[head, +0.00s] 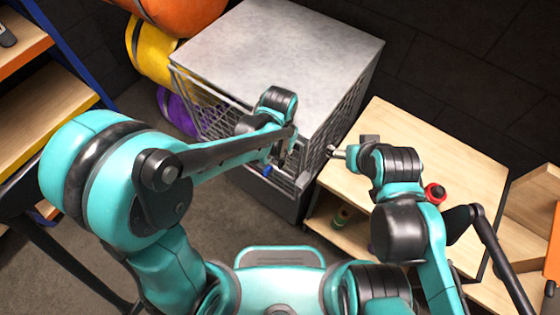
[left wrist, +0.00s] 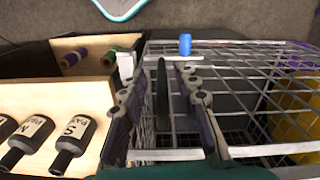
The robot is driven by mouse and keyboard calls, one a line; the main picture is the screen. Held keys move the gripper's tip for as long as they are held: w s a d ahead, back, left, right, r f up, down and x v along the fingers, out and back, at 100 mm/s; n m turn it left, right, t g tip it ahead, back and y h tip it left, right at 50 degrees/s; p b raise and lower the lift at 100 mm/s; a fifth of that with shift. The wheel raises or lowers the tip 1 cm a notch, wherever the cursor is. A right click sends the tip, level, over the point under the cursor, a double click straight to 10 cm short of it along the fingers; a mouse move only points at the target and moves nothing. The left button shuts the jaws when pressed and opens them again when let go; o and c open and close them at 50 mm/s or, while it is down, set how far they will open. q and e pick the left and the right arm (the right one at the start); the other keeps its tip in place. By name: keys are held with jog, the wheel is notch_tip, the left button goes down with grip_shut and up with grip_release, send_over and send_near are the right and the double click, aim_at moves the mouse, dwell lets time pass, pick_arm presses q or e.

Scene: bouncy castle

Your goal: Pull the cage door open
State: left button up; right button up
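The wire cage (head: 205,105) with a flat grey top stands at the centre back. Its mesh front also shows in the left wrist view (left wrist: 245,75). A blue piece (left wrist: 185,44) sits on the door side, and also shows in the head view (head: 267,169). My left gripper (head: 284,152) is at the front right corner of the cage. In the left wrist view my left gripper (left wrist: 160,95) has its fingers spread on either side of a dark upright bar; I cannot tell whether they touch it. My right gripper (head: 335,153) is right of the cage, its fingers too small to read.
A wooden table (head: 455,160) stands close to the right of the cage, with a lower shelf. Dark bottles (left wrist: 70,140) show in the left wrist view. Purple and yellow rolls (head: 150,50) lie left of the cage. Shelves (head: 50,90) stand at the far left. Floor in front is open.

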aim_at(279, 167)
pick_arm(q)
jog(key=f, duration=0.3)
jog(key=shift+w, duration=0.2)
jog(key=shift+s, duration=0.1)
grip_shut()
jog(key=shift+a, duration=0.1)
